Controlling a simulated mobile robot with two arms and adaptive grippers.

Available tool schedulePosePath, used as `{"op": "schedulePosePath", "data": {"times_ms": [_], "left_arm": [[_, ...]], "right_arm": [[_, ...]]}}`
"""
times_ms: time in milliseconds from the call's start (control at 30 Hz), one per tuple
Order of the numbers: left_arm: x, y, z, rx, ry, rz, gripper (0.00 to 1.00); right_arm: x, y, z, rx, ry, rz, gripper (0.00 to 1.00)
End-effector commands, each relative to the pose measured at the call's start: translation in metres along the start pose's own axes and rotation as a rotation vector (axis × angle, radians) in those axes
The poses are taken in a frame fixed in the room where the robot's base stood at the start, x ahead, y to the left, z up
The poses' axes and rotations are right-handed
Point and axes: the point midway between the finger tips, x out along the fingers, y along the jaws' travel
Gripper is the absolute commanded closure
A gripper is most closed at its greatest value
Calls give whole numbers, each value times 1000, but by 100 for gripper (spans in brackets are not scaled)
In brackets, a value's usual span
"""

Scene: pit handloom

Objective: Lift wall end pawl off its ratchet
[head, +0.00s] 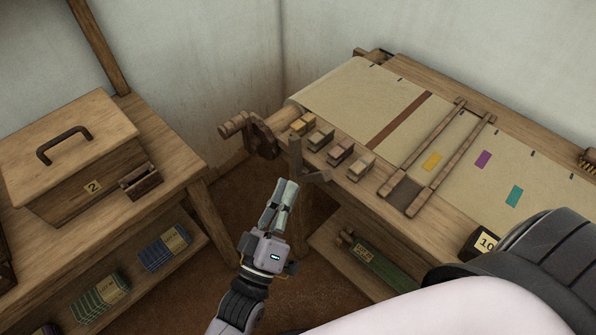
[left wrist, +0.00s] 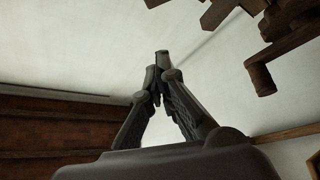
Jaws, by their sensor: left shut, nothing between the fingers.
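At the near left corner of the loom, a light beam roller carries a dark toothed ratchet (head: 263,138) on its end. A handle-like wooden stub sticks out to its left. The pawl cannot be told apart clearly from the dark parts there. My left gripper (head: 291,182) is shut and empty, below and slightly right of the ratchet and apart from it, in front of an upright wooden post with a short arm (head: 312,176). In the left wrist view the fingers (left wrist: 160,75) meet at their tips, and dark wooden loom parts (left wrist: 262,78) hang at the upper right. My right gripper is not visible.
The loom's cloth (head: 365,95) stretches right, with several small wooden blocks along its near edge. A side table with a lidded wooden box (head: 65,150) stands at left. Floor shows between table and loom. My own large arm covers the lower right.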

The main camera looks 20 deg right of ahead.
Motion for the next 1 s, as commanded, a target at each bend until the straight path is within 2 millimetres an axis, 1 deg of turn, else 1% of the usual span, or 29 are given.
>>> {"op": "schedulePosePath", "data": {"times_ms": [33, 100, 233, 367, 867, 967, 1000], "left_arm": [[-11, -2, 1, 0, -2, -1, 100], [-20, -2, 1, 1, 0, 0, 100], [-30, -1, 0, 1, 1, 1, 100], [-33, -1, -1, 1, 2, 2, 100], [-33, -1, -1, 1, 2, 1, 100], [-35, -10, 3, 15, -10, -21, 100], [-37, -20, 6, 30, -23, -45, 100]], "right_arm": [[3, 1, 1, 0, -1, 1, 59], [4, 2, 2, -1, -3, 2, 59], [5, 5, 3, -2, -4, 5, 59], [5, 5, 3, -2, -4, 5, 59], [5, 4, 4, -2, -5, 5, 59], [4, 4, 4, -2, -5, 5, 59], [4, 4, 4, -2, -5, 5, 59]]}}
